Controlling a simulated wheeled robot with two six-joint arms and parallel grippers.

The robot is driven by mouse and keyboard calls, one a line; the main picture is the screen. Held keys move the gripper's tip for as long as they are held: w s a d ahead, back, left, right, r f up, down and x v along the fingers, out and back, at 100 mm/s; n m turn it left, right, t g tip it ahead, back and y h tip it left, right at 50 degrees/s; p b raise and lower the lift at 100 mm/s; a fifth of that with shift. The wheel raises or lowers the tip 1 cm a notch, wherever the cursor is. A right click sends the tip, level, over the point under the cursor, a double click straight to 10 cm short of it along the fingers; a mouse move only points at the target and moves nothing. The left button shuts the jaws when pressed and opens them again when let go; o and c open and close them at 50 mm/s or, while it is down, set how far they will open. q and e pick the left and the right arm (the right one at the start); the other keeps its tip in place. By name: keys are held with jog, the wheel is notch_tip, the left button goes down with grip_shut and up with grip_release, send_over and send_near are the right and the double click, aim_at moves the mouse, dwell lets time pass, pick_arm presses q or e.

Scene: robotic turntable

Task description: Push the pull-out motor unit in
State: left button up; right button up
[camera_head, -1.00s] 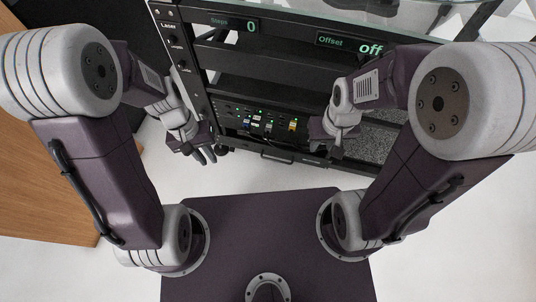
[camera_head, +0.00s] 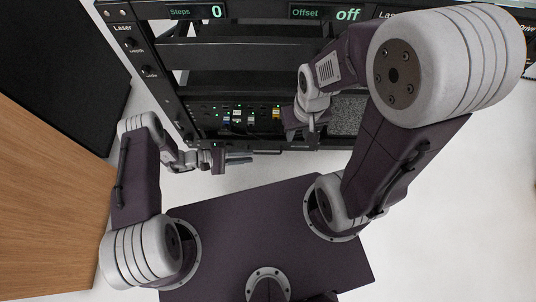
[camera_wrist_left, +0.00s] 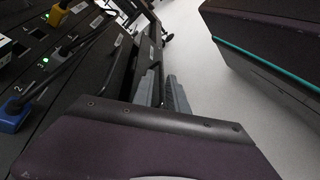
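The rack (camera_head: 235,80) stands ahead. Its low black unit with green lights and coloured plugs (camera_head: 215,113) appears to be the pull-out motor unit; how far it is out is hard to tell. A dark front bar with a handle (camera_head: 268,152) runs below it. My left gripper (camera_head: 240,159) is in front of this bar, pointing right, with a narrow gap between its grey fingers. Its fingers also show in the left wrist view (camera_wrist_left: 164,92), with nothing visible between them. My right gripper (camera_head: 312,122) is at the unit's right side; its finger opening is unclear.
A wooden panel (camera_head: 45,180) stands at the left, with a dark surface (camera_head: 65,65) behind it. Cables and plugs (camera_wrist_left: 45,80) are close to my left gripper in the wrist view. White floor (camera_head: 205,190) is clear before the rack.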

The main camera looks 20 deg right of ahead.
aim_at(268, 153)
pick_arm(q)
jog(key=shift+n+t+h, duration=0.4)
jog(key=shift+n+t, duration=0.1)
jog(key=shift+t, duration=0.3)
jog(key=d+f+b, duration=0.1)
jog(key=d, duration=0.2)
jog(key=d+f+b, duration=0.2)
jog(key=d, duration=0.1)
jog(key=d+f+b, duration=0.1)
jog(key=d, duration=0.2)
jog(key=shift+w+d+f, duration=0.1)
jog(key=shift+w+f, duration=0.15)
jog(key=shift+w, duration=0.15)
grip_shut()
